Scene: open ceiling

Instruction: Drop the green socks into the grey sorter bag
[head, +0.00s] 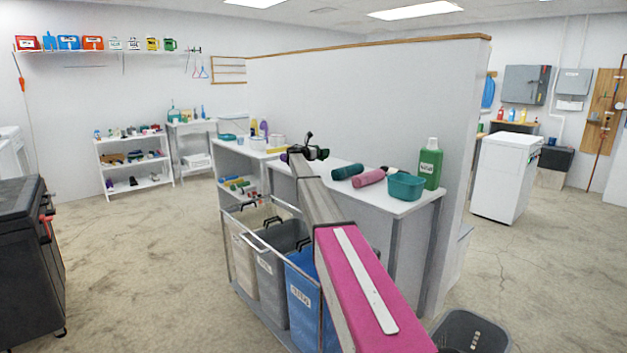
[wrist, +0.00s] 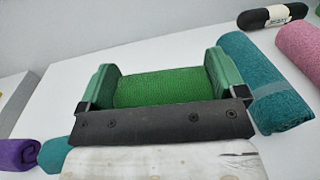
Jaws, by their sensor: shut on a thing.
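My gripper (head: 308,153) is at the far end of my outstretched arm, over the white counter. In the wrist view my gripper (wrist: 160,82) is shut on the green socks (wrist: 158,89), a rolled green knit bundle between the two green fingers. I cannot tell whether the bundle touches the counter. In the head view the socks are not clearly visible. The grey sorter bag (head: 270,268) hangs in a metal-framed sorter in front of the counter, between a beige bag (head: 243,248) and a blue bag (head: 300,305). My arm passes beside the blue bag.
The white counter (head: 418,203) holds a teal roll (head: 347,171), a pink roll (head: 370,177), a teal basket (head: 406,186) and a green bottle (head: 430,165). The wall partition (head: 400,100) stands behind it. A dark bin (head: 468,330) is at the lower right. Open floor (head: 150,260) lies left.

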